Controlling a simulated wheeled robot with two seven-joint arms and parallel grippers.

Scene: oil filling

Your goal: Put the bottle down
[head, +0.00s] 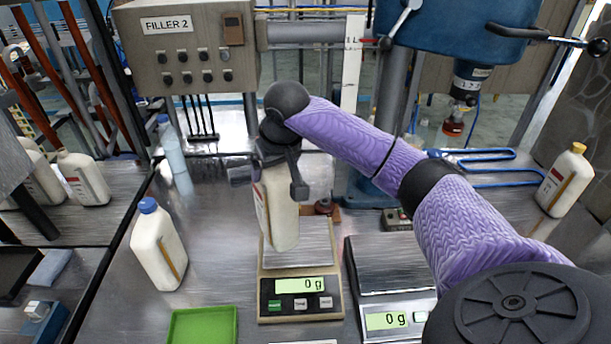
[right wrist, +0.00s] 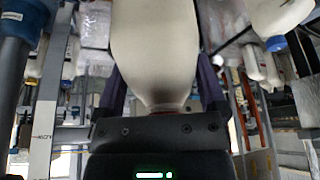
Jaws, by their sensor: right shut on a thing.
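My right gripper (head: 270,178) is shut on a cream bottle (head: 281,215) with a red-and-white label edge. It holds the bottle nearly upright over the pan of the left scale (head: 311,243), whose display reads 0 g. I cannot tell for sure whether the bottle's base touches the pan. The gripper hides the bottle's top. In the right wrist view the bottle (right wrist: 155,45) runs up from between the fingers, its narrow end at the gripper. My left gripper is not in view.
A second scale (head: 395,280), also at 0 g, stands to the right. A blue-capped bottle (head: 158,248) stands left, a yellow-capped bottle (head: 563,182) far right. A green tray (head: 202,325) lies in front. A clear blue-capped bottle (head: 171,146) stands behind. Bare metal table lies between them.

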